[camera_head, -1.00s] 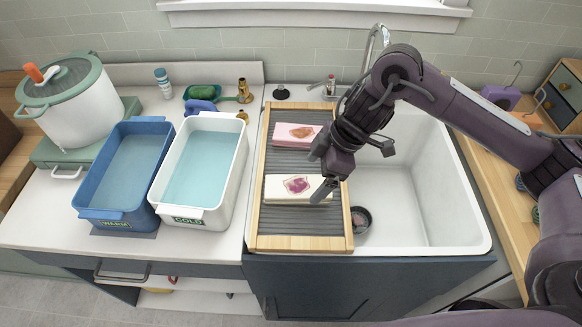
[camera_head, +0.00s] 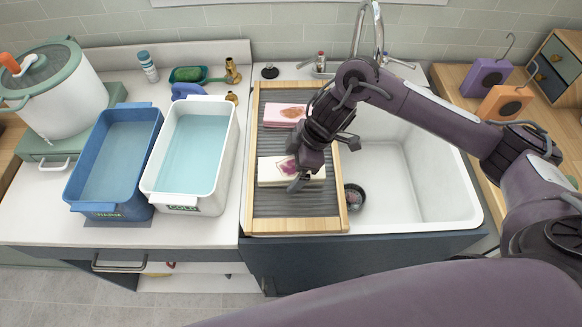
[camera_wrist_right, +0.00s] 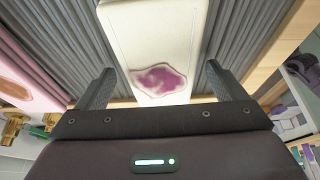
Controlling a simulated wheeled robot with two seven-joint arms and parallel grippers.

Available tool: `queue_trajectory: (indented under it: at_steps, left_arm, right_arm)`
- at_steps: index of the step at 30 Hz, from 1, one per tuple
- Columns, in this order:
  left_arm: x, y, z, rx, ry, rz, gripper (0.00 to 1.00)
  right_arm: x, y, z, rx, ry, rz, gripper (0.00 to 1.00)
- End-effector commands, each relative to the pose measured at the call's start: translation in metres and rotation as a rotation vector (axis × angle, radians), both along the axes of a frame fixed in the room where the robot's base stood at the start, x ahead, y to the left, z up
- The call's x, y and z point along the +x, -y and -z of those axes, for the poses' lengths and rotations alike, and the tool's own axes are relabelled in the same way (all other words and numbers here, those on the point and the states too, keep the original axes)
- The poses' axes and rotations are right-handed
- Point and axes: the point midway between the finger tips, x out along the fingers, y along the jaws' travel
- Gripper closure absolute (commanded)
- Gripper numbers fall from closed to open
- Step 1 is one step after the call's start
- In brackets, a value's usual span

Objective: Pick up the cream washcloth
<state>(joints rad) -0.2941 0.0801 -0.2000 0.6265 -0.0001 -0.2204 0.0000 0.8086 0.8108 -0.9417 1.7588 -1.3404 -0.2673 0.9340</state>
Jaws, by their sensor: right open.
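The cream washcloth (camera_head: 270,174) is a flat folded block with a purple stain, lying on the ridged drainboard (camera_head: 247,205) left of the sink basin. In the right wrist view the washcloth (camera_wrist_right: 150,25) runs up from between the fingers, its stain near them. My right gripper (camera_head: 297,184) is open above the washcloth's right part and hides some of it. In the wrist view its two fingers (camera_wrist_right: 158,78) stand on either side of the cloth, with a gap on each side. I cannot tell the exact height. My left gripper is not in view.
A pink cloth (camera_head: 282,114) with an orange-brown stain lies behind on the same board. A white tub (camera_head: 232,130) and a blue tub (camera_head: 75,180) of water stand to the left. The white sink (camera_head: 440,190) is right of the board, with a tall tap (camera_head: 377,40) behind.

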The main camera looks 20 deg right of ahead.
Motion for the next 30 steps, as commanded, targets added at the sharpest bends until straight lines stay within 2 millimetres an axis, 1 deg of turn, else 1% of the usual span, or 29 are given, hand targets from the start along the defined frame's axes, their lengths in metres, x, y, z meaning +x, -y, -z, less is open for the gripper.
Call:
queue_trajectory:
  at_steps: [2, 12, 13, 23, 26, 30]
  left_arm:
    - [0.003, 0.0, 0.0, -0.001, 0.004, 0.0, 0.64]
    - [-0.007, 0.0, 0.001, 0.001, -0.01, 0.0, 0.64]
    - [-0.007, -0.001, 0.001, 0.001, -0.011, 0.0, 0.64]
    - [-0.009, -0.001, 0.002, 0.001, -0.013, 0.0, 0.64]
    - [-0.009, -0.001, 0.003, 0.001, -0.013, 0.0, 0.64]
    - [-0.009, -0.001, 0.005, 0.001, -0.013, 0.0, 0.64]
  right_arm:
    - [0.0, 0.0, 0.0, 0.0, 0.0, 0.0, 0.1]
    - [0.0, 0.0, 0.0, 0.0, 0.0, 0.0, 0.55]
    - [0.0, 0.0, 0.0, 0.0, 0.0, 0.0, 0.58]
    - [0.001, 0.0, -0.004, 0.0, 0.001, 0.0, 0.58]
    - [0.001, 0.0, -0.012, 0.001, 0.004, -0.001, 0.58]
    - [0.001, 0.0, -0.033, 0.0, 0.006, -0.002, 0.58]
